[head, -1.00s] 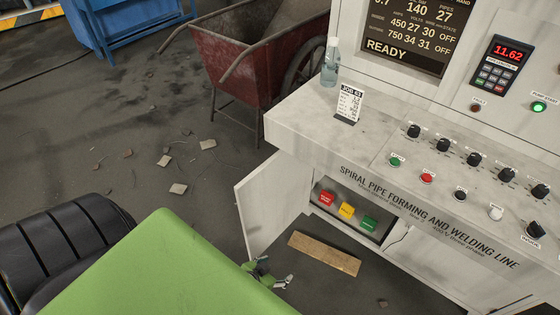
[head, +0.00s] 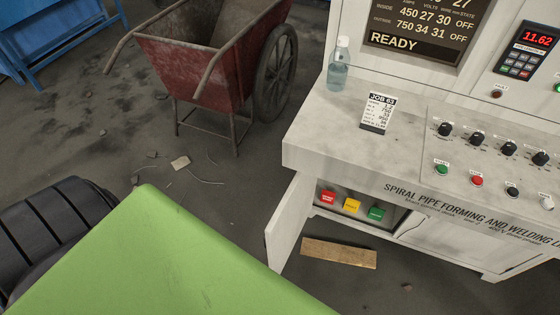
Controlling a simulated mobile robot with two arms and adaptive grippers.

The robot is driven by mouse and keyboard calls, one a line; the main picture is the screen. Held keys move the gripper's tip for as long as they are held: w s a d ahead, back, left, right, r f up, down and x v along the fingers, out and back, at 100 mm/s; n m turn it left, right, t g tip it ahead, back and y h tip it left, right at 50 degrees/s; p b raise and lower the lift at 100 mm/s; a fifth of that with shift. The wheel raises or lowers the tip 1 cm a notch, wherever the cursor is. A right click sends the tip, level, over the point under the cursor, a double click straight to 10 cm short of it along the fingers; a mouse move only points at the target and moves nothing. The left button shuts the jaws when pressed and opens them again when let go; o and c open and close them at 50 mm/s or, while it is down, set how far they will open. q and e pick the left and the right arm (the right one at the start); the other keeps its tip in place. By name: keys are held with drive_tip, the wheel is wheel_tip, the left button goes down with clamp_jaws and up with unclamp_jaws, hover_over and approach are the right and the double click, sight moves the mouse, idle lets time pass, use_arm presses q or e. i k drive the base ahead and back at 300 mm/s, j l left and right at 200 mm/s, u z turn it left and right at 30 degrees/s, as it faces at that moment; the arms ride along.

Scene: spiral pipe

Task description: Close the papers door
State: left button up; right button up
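The papers door (head: 289,223) is a pale panel at the lower left of the white control console (head: 300,150). It stands open, swung out toward me and to the left. Behind it an open compartment (head: 385,203) shows a red block (head: 328,198), a yellow block (head: 351,205) and a green block (head: 376,213) in a row. Neither gripper shows in the head view. My green body part fills the lower left and hides the floor there.
A wooden board (head: 339,253) lies on the floor just right of the door. A red wheelbarrow (head: 205,70) stands behind the console's left end. A bottle (head: 339,68) and job card (head: 377,111) stand on the console top. Floor left of the door is mostly clear, with debris (head: 181,162).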

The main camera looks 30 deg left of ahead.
sight(282, 232)
drive_tip(key=j+z, duration=0.15)
drive_tip(key=j, duration=0.35)
drive_tip(key=k+j+z, duration=0.1)
drive_tip(key=j, duration=0.35)
drive_tip(key=j+z, duration=0.15)
drive_tip(key=j, duration=0.3)
drive_tip(key=k+j+z, duration=0.1)
drive_tip(key=j, duration=0.35)
drive_tip(key=k+j+z, duration=0.15)
drive_tip(key=j, duration=0.3)
